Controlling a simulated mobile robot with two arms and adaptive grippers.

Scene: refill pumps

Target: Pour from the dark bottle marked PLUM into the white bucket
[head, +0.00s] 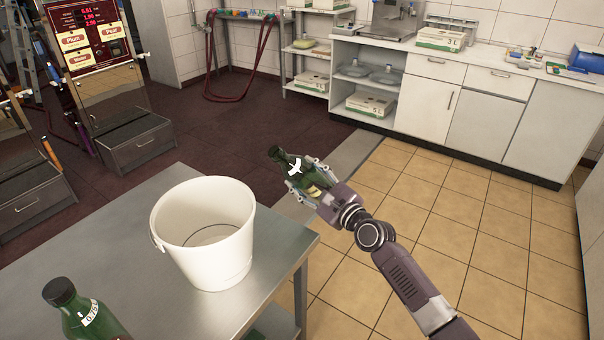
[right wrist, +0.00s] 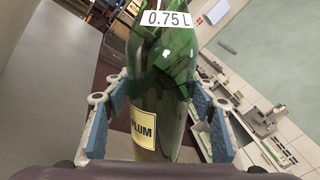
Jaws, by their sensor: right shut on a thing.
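The dark green bottle marked PLUM (right wrist: 160,85) is held in my right gripper (head: 308,179), with blue-padded fingers on both sides of it in the right wrist view. It carries a 0.75 L label and a yellow PLUM label. In the head view the bottle (head: 284,161) tilts with its neck up and to the left, beyond the table's right edge. The white bucket (head: 203,240) stands upright on the metal table, left of the gripper and apart from the bottle. Its visible inside looks empty. My left gripper is out of view.
A second green bottle (head: 88,312) with a dark cap and a 0.75 L label stands at the table's near left. The metal table (head: 135,225) is otherwise mostly clear. White cabinets (head: 430,100) line the back right. A red dispenser machine (head: 88,35) stands at the back left.

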